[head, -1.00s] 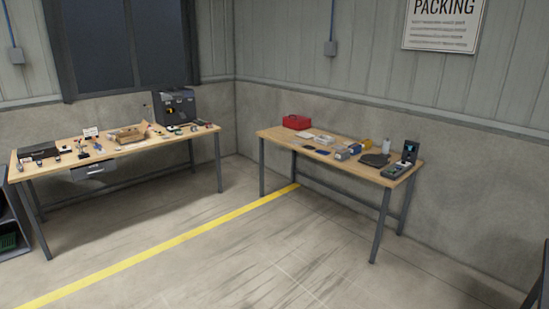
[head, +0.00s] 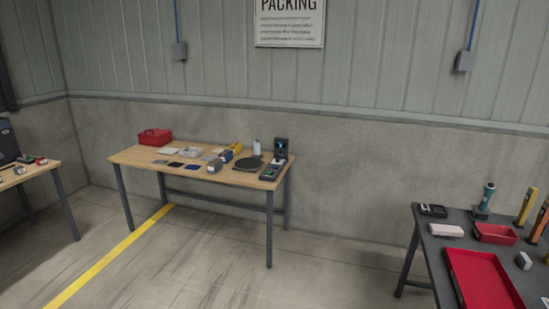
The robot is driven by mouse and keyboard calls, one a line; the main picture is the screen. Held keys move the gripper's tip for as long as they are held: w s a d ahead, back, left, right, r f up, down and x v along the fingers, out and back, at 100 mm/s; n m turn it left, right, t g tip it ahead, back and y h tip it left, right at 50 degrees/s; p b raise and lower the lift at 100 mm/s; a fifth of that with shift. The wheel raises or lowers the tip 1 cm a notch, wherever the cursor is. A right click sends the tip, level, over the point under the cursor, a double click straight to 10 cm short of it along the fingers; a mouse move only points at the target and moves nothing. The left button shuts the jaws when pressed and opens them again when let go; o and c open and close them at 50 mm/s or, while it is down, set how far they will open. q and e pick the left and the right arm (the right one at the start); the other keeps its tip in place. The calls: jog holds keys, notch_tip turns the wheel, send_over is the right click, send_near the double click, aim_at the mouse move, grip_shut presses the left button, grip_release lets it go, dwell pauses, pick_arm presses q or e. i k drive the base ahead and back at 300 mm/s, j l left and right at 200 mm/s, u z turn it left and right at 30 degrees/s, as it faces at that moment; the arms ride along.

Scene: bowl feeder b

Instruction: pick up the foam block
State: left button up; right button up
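A pale pink-white block (head: 446,230) lies on the dark table at the lower right of the head view; it may be the foam block, but I cannot tell its material. A grey block (head: 214,165) and flat pale pieces (head: 190,152) lie on the wooden table in the middle, too small to identify surely. Neither of my grippers is in view.
The dark table (head: 436,262) also bears a red tray (head: 482,280), a small red bin (head: 495,233) and upright tools. The wooden table (head: 140,157) holds a red box (head: 155,136). Open floor with a yellow line (head: 110,257) lies in front.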

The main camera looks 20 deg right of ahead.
aim_at(435, 229)
jog(key=i+l+z, duration=0.2)
jog(key=i+z, duration=0.15)
jog(key=i, duration=0.15)
jog(key=i+l+z, duration=0.1)
jog(key=i+z, duration=0.3)
jog(key=i+j+z, duration=0.1)
jog(key=i+z, duration=0.25)
jog(key=i, duration=0.2)
jog(key=i+z, duration=0.1)
jog(key=i, duration=0.55)
jog(key=i+j+z, duration=0.15)
jog(key=i, duration=0.55)
jog(key=i+j+z, duration=0.1)
jog(key=i, duration=0.55)
jog(key=i+l+z, duration=0.1)
jog(key=i+z, duration=0.9)
